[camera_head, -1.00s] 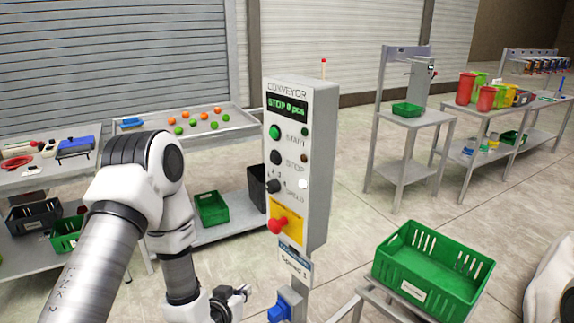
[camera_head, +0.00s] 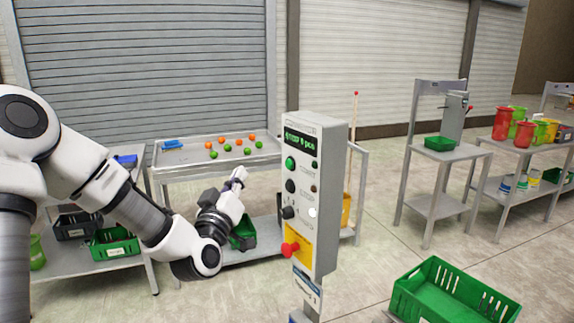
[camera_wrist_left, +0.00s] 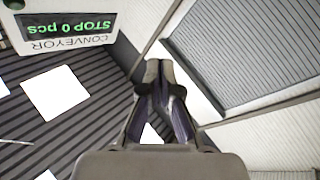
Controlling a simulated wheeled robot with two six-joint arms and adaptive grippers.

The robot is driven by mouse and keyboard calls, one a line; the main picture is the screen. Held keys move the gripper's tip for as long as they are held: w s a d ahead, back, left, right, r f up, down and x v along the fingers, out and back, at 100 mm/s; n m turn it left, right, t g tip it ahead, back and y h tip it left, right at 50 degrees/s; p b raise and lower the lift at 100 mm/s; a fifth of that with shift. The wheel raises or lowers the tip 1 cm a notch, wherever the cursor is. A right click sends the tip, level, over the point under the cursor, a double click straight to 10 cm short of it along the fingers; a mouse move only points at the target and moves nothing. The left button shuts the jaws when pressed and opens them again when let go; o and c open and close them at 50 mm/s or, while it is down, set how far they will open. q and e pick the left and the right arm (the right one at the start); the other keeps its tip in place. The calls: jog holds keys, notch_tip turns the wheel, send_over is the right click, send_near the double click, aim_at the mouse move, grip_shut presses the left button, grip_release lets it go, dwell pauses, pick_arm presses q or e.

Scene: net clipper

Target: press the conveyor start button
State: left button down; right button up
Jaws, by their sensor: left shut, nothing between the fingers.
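The conveyor control box (camera_head: 327,190) stands upright on a post in the middle of the head view. Its display (camera_head: 300,141) reads STOP 0 pcs. The green start button (camera_head: 290,163) is at the upper left of its face, above the black stop button (camera_head: 290,186). My left gripper (camera_head: 240,174) is shut and empty, pointing up, to the left of the box and apart from it.
A red mushroom button (camera_head: 290,249) on a yellow plate and a selector knob (camera_head: 288,212) sit lower on the box. A table with orange and green balls (camera_head: 212,154) stands behind my left gripper. A green crate (camera_head: 450,295) is at lower right.

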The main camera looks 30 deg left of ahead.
aim_at(289, 164)
pick_arm(q)
jog(key=w+d, duration=0.4)
jog(key=w, duration=0.3)
jog(key=shift+w+d+b, duration=0.25)
jog(key=shift+w+b, duration=0.05)
jog(key=shift+w, duration=0.1)
dwell(0.4)
dwell(0.9)
jog(key=shift+w+d, duration=0.2)
jog(key=shift+w, duration=0.15)
